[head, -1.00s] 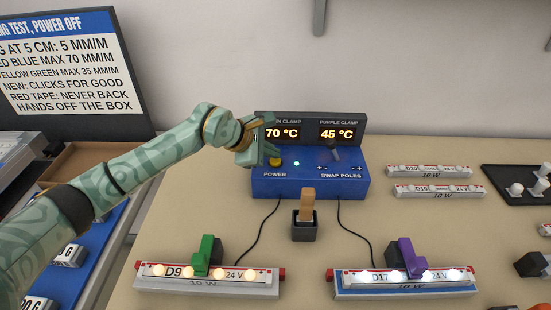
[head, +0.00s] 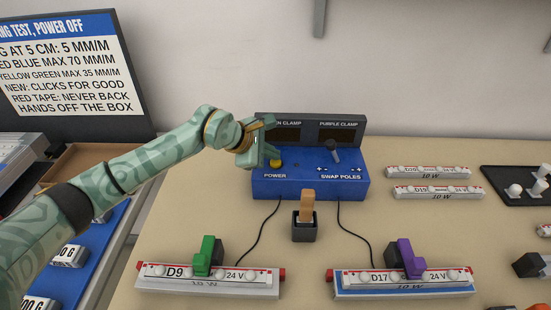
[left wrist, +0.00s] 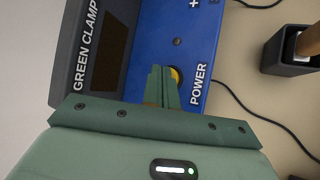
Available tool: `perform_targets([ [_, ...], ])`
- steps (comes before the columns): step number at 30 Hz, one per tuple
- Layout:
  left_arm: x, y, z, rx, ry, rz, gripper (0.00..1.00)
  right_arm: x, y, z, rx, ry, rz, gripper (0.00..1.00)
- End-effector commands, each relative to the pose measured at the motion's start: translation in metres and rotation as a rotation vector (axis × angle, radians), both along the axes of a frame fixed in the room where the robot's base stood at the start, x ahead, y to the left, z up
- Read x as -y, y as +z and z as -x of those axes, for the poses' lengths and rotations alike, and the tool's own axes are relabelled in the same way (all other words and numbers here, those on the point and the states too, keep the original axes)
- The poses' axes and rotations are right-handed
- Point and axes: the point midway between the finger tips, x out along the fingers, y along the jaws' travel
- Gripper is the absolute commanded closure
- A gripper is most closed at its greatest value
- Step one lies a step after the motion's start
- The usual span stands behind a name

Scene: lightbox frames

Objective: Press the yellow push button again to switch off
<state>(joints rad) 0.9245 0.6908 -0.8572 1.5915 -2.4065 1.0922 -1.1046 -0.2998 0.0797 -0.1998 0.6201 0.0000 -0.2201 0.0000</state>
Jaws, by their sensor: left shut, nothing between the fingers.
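The yellow push button (head: 275,162) sits above the word POWER on the blue control box (head: 310,186). Its edge also shows in the left wrist view (left wrist: 175,75), partly hidden behind my fingers. My left gripper (head: 272,152) is shut and empty, its fingertips at or just over the button; I cannot tell if they touch it. It also shows in the left wrist view (left wrist: 162,85). The box's two displays (head: 337,135) are dark and its small lamp (left wrist: 177,41) is unlit. My right gripper is not in view.
Two lamp strips, D9 (head: 207,281) and D17 (head: 402,283), lie in front, unlit, with a green clamp (head: 205,256) and a purple clamp (head: 411,258). A wooden-handled tool (head: 308,205) stands in a dark holder between them.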

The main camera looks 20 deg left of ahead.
Motion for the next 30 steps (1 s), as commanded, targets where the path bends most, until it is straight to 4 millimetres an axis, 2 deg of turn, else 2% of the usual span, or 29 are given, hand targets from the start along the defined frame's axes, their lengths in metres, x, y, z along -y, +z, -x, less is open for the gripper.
perform_targets([
  [8, 0.0, 0.002, 0.0, 0.0, 0.0, 0.0, 1.0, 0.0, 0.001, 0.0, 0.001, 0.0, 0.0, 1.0],
  [23, 0.0, 0.058, 0.0, 0.003, 0.0, 0.0, 1.0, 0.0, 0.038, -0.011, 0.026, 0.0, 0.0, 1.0],
  [30, 0.0, 0.06, 0.0, -0.001, -0.001, 0.0, 1.0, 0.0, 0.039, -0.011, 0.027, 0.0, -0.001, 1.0],
])
